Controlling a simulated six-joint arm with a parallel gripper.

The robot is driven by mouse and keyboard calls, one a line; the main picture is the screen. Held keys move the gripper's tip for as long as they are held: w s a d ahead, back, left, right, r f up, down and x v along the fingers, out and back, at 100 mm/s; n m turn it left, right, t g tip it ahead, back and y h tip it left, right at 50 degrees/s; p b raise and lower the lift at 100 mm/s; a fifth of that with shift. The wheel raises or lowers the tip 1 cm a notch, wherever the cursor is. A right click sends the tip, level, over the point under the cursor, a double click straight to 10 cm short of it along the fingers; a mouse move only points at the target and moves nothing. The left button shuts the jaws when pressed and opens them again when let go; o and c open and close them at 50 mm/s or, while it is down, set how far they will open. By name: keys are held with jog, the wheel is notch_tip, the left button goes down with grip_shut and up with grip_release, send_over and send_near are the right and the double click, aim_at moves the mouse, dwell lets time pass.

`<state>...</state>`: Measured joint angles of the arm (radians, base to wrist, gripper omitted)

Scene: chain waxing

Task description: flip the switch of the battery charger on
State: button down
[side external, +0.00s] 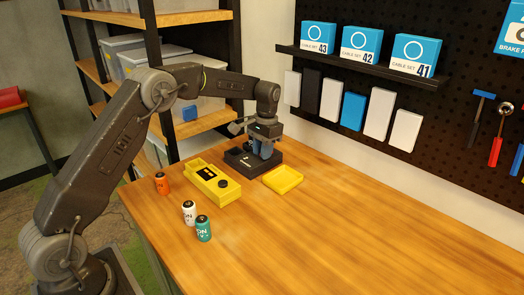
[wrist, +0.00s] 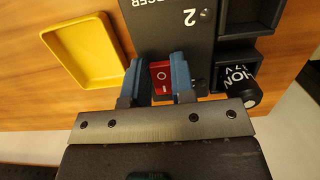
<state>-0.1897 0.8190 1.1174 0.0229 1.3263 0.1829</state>
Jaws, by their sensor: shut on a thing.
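The battery charger (side external: 238,160) is a dark box at the back of the wooden table, partly hidden by my gripper (side external: 263,146) above it. In the wrist view the charger (wrist: 170,25) shows a label and the number 2. Its red rocker switch (wrist: 161,76) sits between the two blue fingers of my gripper (wrist: 157,73). The fingers are shut on the switch, one on each side. Which way the rocker is tilted I cannot tell. A black battery (wrist: 243,88) lies at a slot on the charger's right side in the wrist view.
A yellow case (side external: 205,178) and a yellow tray (side external: 283,179) flank the charger. The right of the table (side external: 370,230) is clear. A pegboard wall (side external: 455,100) rises behind.

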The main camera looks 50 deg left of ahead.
jog(key=shift+w+r+g, duration=0.1)
jog(key=shift+w+g, duration=0.05)
jog(key=shift+g, duration=0.5)
jog(key=shift+w+r+g, duration=0.1)
jog(key=shift+w+g, duration=0.05)
jog(key=shift+g, duration=0.5)
jog(key=c, duration=1)
grip_release()
jog(key=shift+o, duration=0.2)
jog(key=shift+r, duration=0.5)
jog(key=r, duration=0.3)
jog(key=shift+s+a+r, duration=0.2)
jog(key=shift+a+r, duration=0.05)
jog(key=shift+a, duration=0.05)
jog(key=s+a+r, duration=0.6)
jog(key=a, duration=0.2)
jog(key=shift+s+a+r, duration=0.2)
jog(key=shift+s+a, duration=0.15)
